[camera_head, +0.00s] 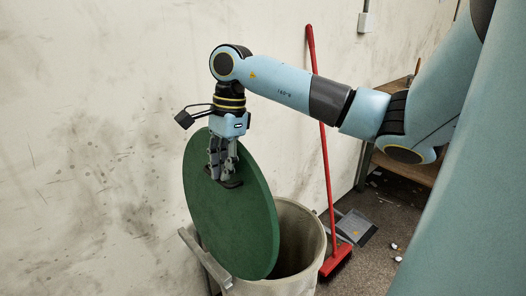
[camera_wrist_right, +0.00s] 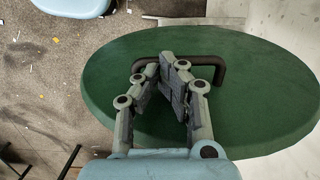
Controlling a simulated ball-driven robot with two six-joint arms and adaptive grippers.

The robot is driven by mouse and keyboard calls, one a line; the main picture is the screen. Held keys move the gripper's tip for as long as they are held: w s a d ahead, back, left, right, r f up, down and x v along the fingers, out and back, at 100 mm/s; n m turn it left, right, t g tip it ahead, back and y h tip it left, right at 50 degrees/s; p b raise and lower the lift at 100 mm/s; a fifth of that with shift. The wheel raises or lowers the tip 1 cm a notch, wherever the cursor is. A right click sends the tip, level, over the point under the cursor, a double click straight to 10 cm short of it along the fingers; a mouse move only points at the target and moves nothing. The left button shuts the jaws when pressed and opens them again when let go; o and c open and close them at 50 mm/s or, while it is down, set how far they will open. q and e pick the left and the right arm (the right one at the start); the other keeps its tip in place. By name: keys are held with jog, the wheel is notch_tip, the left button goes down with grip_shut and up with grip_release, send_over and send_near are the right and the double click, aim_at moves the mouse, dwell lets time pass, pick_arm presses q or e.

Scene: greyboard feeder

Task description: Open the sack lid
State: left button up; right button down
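The round green lid (camera_head: 235,225) stands tilted steeply up at the left side of the grey bin (camera_head: 290,288), leaving the bin's mouth largely uncovered. The lid also fills much of the right wrist view (camera_wrist_right: 260,90). Its dark handle (camera_wrist_right: 208,57) is a bar on the lid's face. My right gripper (camera_head: 224,177) comes down from above at the handle. In the right wrist view its fingers (camera_wrist_right: 165,70) are drawn together on the handle bar. My left gripper is out of view.
A pale bar (camera_head: 205,260) sits at the bin's left edge beside the lid. A red broom (camera_head: 323,170) leans on the wall behind the bin, with a dustpan (camera_head: 355,226) to its right. A stained wall stands close behind. Small litter lies on the floor.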

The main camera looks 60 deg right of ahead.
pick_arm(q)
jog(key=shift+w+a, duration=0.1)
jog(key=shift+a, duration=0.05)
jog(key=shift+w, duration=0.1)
pick_arm(e)
notch_tip(320, 180, up, 12)
jog(key=d, duration=0.2)
jog(key=shift+s, duration=0.35)
jog(key=shift+f, duration=0.2)
